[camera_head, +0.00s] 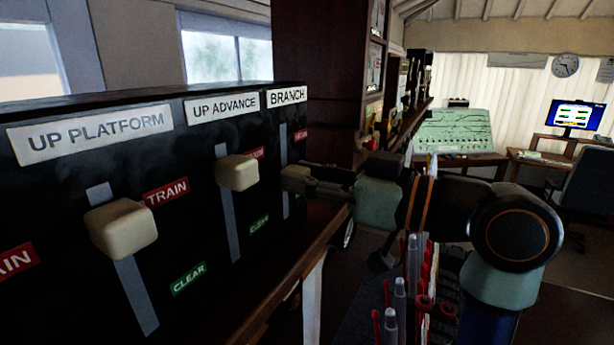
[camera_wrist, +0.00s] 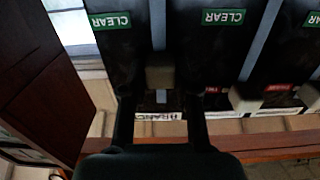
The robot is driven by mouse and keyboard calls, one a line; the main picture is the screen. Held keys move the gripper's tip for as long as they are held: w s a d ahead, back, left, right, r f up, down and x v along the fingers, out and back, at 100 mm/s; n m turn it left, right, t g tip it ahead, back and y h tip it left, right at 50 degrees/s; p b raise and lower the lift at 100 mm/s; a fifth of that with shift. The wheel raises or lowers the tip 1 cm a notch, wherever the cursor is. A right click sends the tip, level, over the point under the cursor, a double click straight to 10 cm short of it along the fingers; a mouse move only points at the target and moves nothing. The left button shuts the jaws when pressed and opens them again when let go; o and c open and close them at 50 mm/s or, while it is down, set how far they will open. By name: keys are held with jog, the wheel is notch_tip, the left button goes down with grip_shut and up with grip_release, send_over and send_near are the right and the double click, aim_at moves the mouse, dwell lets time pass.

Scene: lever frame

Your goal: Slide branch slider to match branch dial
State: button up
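The branch slider is a pale block knob (camera_wrist: 160,72) on a grey vertical slot in the black lever panel (camera_wrist: 187,40). The wrist view is upside down, with the green CLEAR label above the knob and the BRANCH label (camera_wrist: 152,117) below. My gripper (camera_wrist: 158,96) is open, with one finger to each side of the knob and a visible gap on both sides. In the head view the knob (camera_head: 292,171) is dim and partly covered by my gripper (camera_head: 312,180), under the BRANCH sign (camera_head: 287,95). I cannot make out a branch dial.
The up advance knob (camera_head: 238,173) and up platform knob (camera_head: 121,229) stand to the left on the same panel. A dark wooden cabinet (camera_head: 320,90) rises behind the panel's right end. Several levers (camera_head: 400,300) stand below my arm.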

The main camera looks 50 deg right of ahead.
aim_at(283, 138)
grip_shut()
notch_tip(283, 138, up, 5)
jog(key=p, duration=0.3)
jog(key=shift+r, duration=0.1)
jog(key=o, duration=0.8)
grip_release()
